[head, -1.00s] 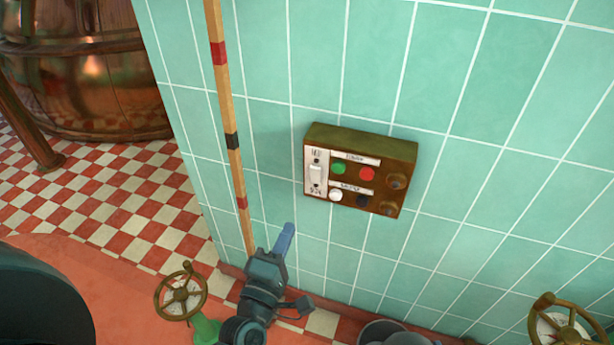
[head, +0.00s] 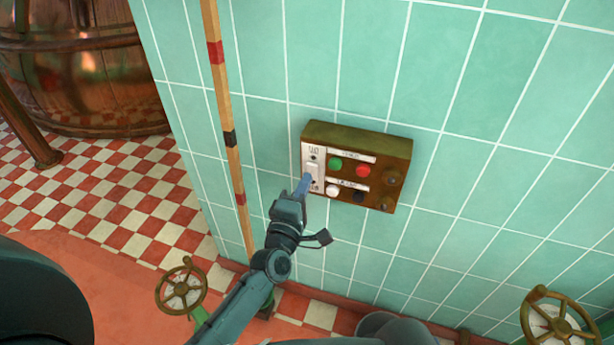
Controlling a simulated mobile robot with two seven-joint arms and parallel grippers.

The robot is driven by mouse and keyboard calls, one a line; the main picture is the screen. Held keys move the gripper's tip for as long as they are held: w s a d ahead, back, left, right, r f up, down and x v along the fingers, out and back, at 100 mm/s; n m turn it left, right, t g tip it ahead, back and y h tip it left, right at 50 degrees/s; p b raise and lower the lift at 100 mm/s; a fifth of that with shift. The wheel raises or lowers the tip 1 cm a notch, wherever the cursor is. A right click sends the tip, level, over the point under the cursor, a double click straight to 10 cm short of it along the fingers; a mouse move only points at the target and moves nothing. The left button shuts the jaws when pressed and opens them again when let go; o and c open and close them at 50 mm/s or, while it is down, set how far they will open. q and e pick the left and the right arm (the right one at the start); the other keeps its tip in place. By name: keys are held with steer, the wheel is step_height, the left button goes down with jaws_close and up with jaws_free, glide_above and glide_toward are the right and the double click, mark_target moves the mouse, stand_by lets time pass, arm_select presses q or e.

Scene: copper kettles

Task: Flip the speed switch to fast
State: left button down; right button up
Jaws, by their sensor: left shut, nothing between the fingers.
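A brown control box (head: 392,156) hangs on the green tiled wall. At its left side is a white plate with a white speed switch (head: 312,168) and small lettering above and below that I cannot read. Beside it are a green button (head: 335,163), a red button (head: 363,171), a white button (head: 332,190) and a dark button (head: 358,196). My left gripper (head: 304,184) is shut, its blue fingertips at the lower part of the switch and hiding some of it. I cannot tell whether they touch it. My right gripper is not in view.
A striped wooden pole (head: 230,139) stands against the wall left of the box. Valve wheels are at lower left (head: 181,290) and lower right (head: 556,321). A copper kettle (head: 85,70) stands at the back left on the checkered floor. The wall right of the box is clear.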

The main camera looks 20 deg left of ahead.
arm_select(q)
steer(key=shift+w+r, duration=0.15)
steer(key=shift+w, duration=0.75)
steer(key=shift+w+r, duration=0.15)
steer(key=shift+w, duration=0.1)
steer(key=shift+s, duration=0.1)
